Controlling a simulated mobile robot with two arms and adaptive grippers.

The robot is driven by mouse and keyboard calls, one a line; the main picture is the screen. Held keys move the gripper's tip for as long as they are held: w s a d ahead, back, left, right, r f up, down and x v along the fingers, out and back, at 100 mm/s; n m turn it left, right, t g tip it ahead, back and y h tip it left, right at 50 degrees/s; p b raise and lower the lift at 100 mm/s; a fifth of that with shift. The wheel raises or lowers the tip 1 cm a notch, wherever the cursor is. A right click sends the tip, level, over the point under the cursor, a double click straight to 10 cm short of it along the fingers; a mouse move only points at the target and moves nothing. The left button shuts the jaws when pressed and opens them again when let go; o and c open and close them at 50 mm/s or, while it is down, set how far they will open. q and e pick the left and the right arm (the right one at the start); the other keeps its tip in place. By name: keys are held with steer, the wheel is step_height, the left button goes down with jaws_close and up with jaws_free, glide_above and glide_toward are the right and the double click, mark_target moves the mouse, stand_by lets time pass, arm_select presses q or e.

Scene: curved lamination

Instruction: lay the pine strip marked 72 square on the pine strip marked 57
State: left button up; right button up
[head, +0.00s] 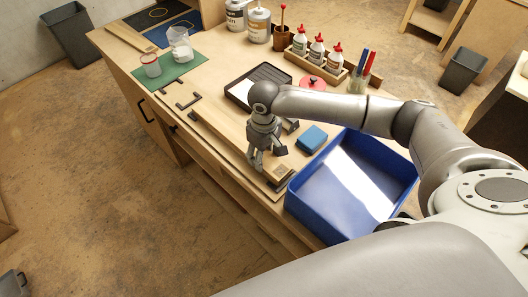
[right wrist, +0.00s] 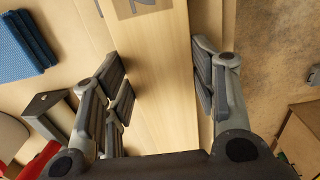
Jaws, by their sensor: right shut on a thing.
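My right gripper (head: 268,160) points down over a pine strip (head: 229,127) near the front edge of the bench. In the right wrist view my right gripper (right wrist: 160,85) has its fingers on either side of this pine strip (right wrist: 155,70). The strip's dark mark (right wrist: 142,4) is cut by the top of the frame; its figures are hard to read, though one looks like a 2. The marked end also shows in the head view (head: 280,172). Wood lies beneath or close beside it; I cannot tell if this is strip 57. A grey shape at lower left may be my left gripper.
A blue tray (head: 292,205) and a blue block (head: 312,138) lie right of the strip. A black tray (head: 236,98) is behind it. Bottles (head: 317,48) in a wooden rack and a red-lidded pot (head: 312,83) stand farther back. A green mat (head: 193,68) lies at left.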

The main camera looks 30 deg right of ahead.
steer(key=o, duration=1.2)
steer(key=shift+c, duration=0.2)
steer(key=shift+o, duration=0.2)
